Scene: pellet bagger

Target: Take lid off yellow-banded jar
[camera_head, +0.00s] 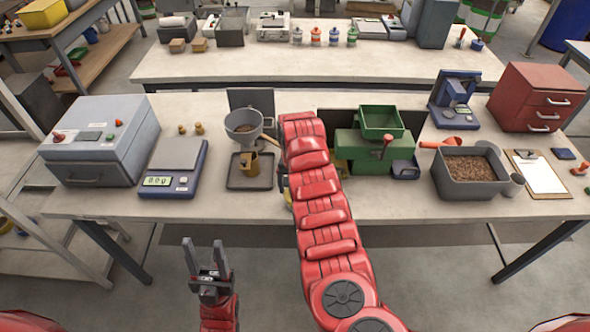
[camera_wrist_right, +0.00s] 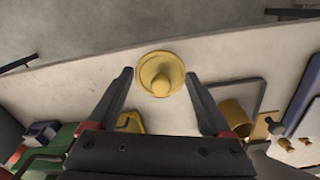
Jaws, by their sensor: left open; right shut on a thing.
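A round yellow lid (camera_wrist_right: 160,74) with a raised knob shows between the fingertips of my right gripper (camera_wrist_right: 160,82) in the right wrist view. The right gripper is shut on it. No jar body shows below the lid, so I cannot tell whether it is still on a jar. In the head view my right arm covers this spot, with only a little grey and yellow showing at its left side. My left gripper (camera_head: 207,262) is open and empty, in front of the table's front edge.
On the table (camera_head: 225,207) stand a grey box machine (camera_head: 100,140), a scale (camera_head: 175,165), a funnel (camera_head: 243,124) over a brass cup (camera_head: 250,163), a green machine (camera_head: 375,160) and a pellet bin (camera_head: 470,188). Several banded jars (camera_head: 334,37) stand on the back table.

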